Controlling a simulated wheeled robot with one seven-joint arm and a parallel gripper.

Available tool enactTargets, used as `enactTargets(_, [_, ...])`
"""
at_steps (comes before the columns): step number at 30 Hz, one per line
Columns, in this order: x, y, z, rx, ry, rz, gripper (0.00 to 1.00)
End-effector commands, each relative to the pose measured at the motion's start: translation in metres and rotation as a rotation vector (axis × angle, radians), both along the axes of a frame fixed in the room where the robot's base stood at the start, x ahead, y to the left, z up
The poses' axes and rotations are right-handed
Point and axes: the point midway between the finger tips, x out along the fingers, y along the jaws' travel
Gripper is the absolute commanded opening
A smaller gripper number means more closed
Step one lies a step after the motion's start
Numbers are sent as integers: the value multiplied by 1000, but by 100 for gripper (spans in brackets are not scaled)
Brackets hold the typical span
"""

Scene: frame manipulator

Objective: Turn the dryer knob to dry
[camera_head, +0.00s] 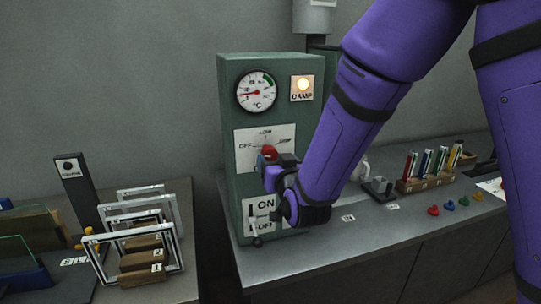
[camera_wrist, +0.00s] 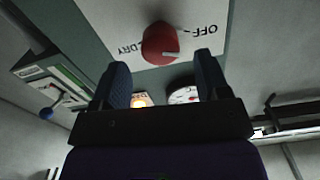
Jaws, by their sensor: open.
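The dryer (camera_head: 228,130) is a tall green box on the counter. Its red knob (camera_head: 269,152) sits on a white dial plate with OFF at left and LOW at top; my gripper partly hides the right side. In the wrist view the plate is upside down, with the knob (camera_wrist: 160,43) between OFF at right and DRY at left. A pale mark on the knob points right, toward the OFF side. My gripper (camera_wrist: 161,62) is open, its fingers on either side of the knob in the picture. I cannot tell whether they touch it. It also shows in the head view (camera_head: 279,160).
Above the dial are a gauge (camera_head: 257,91) and a lit DAMP lamp (camera_head: 302,87). An ON/OFF lever switch (camera_head: 256,238) is below. Silver frames (camera_head: 172,215) stand at left. Coloured pegs (camera_head: 449,205) and a wooden rack (camera_head: 418,184) are at right.

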Motion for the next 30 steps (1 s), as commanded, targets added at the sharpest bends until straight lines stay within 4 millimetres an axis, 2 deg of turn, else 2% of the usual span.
enactTargets(3, [19, 6, 0, 0, 0, 0, 69])
enactTargets(9, [40, 12, 0, 0, 0, 0, 69])
enactTargets(21, [46, 14, 0, 0, 1, 1, 69])
enactTargets(23, [46, 14, 0, 0, 1, 1, 57])
enactTargets(28, [46, 14, 0, 0, 1, 1, 19])
enactTargets(30, [46, 14, 0, 0, 1, 1, 19])
